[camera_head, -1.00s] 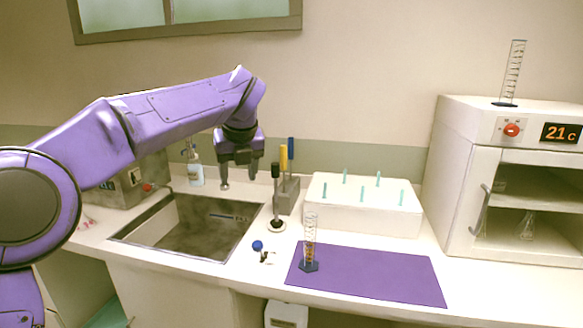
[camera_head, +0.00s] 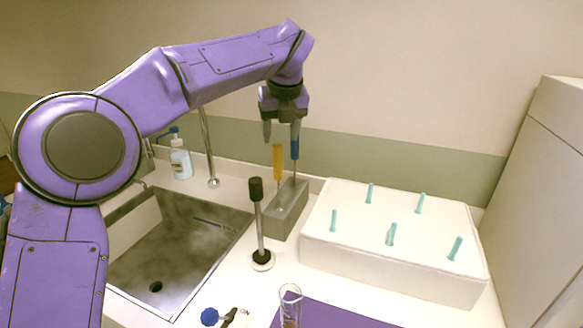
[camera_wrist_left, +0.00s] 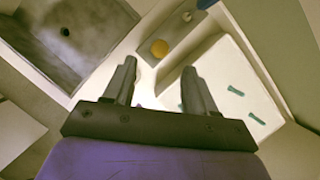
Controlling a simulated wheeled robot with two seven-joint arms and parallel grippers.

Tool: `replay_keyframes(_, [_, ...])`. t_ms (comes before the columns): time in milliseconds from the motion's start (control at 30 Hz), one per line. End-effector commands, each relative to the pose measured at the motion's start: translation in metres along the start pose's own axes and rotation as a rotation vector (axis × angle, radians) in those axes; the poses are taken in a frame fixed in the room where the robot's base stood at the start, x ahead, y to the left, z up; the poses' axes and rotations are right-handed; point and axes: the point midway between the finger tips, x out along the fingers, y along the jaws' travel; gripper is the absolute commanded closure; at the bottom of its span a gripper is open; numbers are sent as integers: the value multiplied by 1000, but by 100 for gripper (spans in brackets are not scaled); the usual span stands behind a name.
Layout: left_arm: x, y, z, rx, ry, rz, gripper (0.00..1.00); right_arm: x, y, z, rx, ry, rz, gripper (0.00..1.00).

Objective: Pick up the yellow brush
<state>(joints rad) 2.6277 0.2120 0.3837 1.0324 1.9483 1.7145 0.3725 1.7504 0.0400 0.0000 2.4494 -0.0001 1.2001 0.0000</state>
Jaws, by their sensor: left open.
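The yellow brush (camera_head: 279,160) stands upright in a grey holder (camera_head: 288,212), its handle up. A blue-handled brush (camera_head: 295,146) stands in the same holder, farther back. My left gripper (camera_head: 281,130) points down over the holder, its fingers open and empty. In the head view its fingertips are just above the yellow handle's top. In the left wrist view the yellow brush (camera_wrist_left: 159,49) shows as a round end seen from above, just beyond and roughly midway between the open fingers (camera_wrist_left: 158,70). My right gripper is in neither current view.
A black-topped rod on a round base (camera_head: 258,215) stands in front of the holder. A sink (camera_head: 180,250) lies left, with a tap and a soap bottle (camera_head: 180,160) behind. A white box with teal pegs (camera_head: 390,262) stands right. A glass cylinder (camera_head: 290,305) is in front.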

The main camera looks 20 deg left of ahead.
Motion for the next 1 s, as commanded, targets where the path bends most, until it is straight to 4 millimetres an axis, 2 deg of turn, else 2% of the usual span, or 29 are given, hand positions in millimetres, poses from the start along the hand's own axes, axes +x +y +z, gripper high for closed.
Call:
replay_keyframes(133, [10, 0, 0, 1, 1, 1, 44, 0, 0, 0, 0, -1, 1, 57])
replay_keyframes(300, [42, 2, 0, -1, 2, 2, 44, -1, 1, 0, -1, -2, 1, 57])
replay_keyframes(467, [60, 4, -1, -3, 1, 4, 44, -4, 1, -1, -1, -2, 1, 57])
replay_keyframes(700, [100, 6, -4, -4, 2, 3, 44, -13, 1, -5, 0, -1, 1, 57])
replay_keyframes(967, [106, 6, -4, -4, 0, 1, 44, -12, 1, -5, 0, -1, 1, 57])
replay_keyframes(1000, [106, 6, -4, -4, 0, 1, 54, -12, 1, -5, 0, -1, 1, 57])
